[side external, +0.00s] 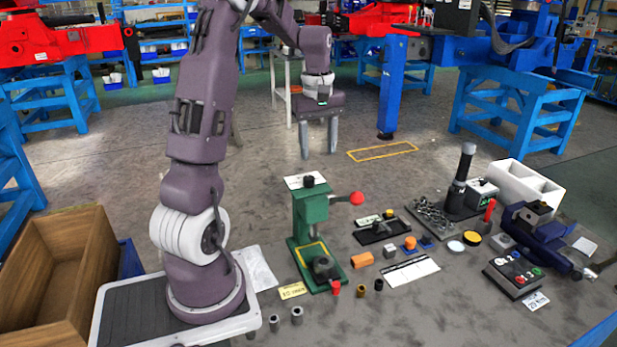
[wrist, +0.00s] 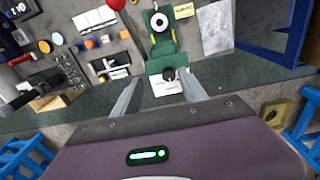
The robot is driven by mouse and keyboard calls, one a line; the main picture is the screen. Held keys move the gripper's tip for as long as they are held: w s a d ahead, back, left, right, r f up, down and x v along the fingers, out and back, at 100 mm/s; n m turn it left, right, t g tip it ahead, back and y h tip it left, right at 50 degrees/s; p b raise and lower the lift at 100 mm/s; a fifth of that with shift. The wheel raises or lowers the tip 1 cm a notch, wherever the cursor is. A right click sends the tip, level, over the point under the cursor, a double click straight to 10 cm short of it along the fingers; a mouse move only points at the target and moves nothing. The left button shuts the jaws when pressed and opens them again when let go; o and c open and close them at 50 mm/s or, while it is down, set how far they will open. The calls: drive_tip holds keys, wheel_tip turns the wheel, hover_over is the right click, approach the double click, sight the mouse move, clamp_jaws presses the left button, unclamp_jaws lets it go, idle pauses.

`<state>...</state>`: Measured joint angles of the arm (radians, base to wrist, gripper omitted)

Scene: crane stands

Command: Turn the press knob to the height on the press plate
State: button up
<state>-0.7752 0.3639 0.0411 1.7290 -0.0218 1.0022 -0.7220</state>
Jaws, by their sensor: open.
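A green press (side external: 308,217) stands on the bench, with a black knob (side external: 308,181) on its top and a white plate (side external: 296,183) behind the knob. A red ball handle (side external: 356,198) sticks out to its right. A small yellow plate (side external: 292,290) with print too small to read surely lies by its base. My gripper (side external: 318,156) is open and empty, pointing down, above and behind the press. In the wrist view the knob (wrist: 169,74) shows between and just beyond my open fingers (wrist: 160,86), not touched. The knob's setting cannot be read.
Right of the press are an orange block (side external: 362,260), a black tray (side external: 382,230), a blue vise (side external: 535,222), a button box (side external: 514,273) and a white bin (side external: 527,185). Small metal cylinders stand at the front. A wooden crate (side external: 60,262) is at left. The air around the press top is clear.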

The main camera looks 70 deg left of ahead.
sight(309, 177)
drive_tip(key=shift+n, duration=0.9)
drive_tip(key=a+f, duration=0.1)
drive_tip(key=a, duration=0.1)
drive_tip(key=s+a+f, duration=0.1)
drive_tip(key=f, duration=0.1)
drive_tip(key=shift+a, duration=0.4)
wheel_tip(309, 177, down, 7)
drive_tip(key=shift+w+r, duration=0.1)
clamp_jaws()
